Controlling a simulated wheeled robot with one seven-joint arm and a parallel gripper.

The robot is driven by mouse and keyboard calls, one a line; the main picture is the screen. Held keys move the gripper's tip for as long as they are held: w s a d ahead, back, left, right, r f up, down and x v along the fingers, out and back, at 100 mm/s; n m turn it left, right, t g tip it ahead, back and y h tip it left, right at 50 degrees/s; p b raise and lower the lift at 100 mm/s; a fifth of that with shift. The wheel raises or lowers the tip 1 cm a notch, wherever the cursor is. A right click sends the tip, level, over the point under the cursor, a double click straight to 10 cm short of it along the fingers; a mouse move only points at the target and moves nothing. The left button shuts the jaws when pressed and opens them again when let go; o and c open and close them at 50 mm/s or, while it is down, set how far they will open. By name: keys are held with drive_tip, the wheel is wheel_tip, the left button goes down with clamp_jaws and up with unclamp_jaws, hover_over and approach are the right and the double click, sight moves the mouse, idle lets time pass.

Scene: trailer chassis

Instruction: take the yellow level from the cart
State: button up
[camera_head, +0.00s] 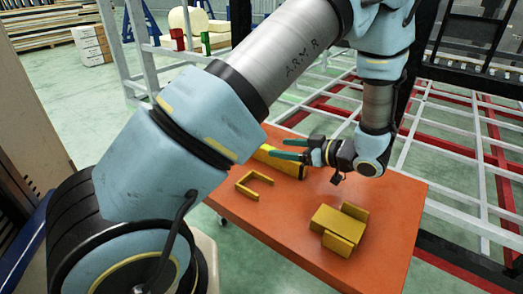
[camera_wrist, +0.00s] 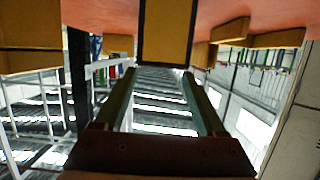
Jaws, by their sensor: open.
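The yellow level (camera_head: 287,163) lies on the orange cart top (camera_head: 300,258), near its far left edge in the head view. It is a yellow bar with dark parts, and my arm hides some of it. My gripper (camera_head: 280,149) is open, with its two teal fingers beside the level's far side and pointing left. In the wrist view my gripper (camera_wrist: 160,72) has its fingers spread with nothing between them. A yellow bar with dark edges, which looks like the level (camera_wrist: 166,32), shows at the top centre, just ahead of the fingertips.
A group of yellow blocks (camera_head: 340,228) sits at the cart's right. The white and red trailer frame (camera_head: 455,140) stands behind the cart.

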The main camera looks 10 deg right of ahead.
sight(262, 145)
drive_tip(key=p+x, duration=0.2)
drive_tip(key=x, duration=0.3)
drive_tip(key=shift+w+a+f, duration=0.1)
drive_tip(key=shift+w+a, duration=0.1)
drive_tip(key=shift+w, duration=0.15)
drive_tip(key=shift+w+a+f, duration=0.2)
clamp_jaws()
idle(0.4)
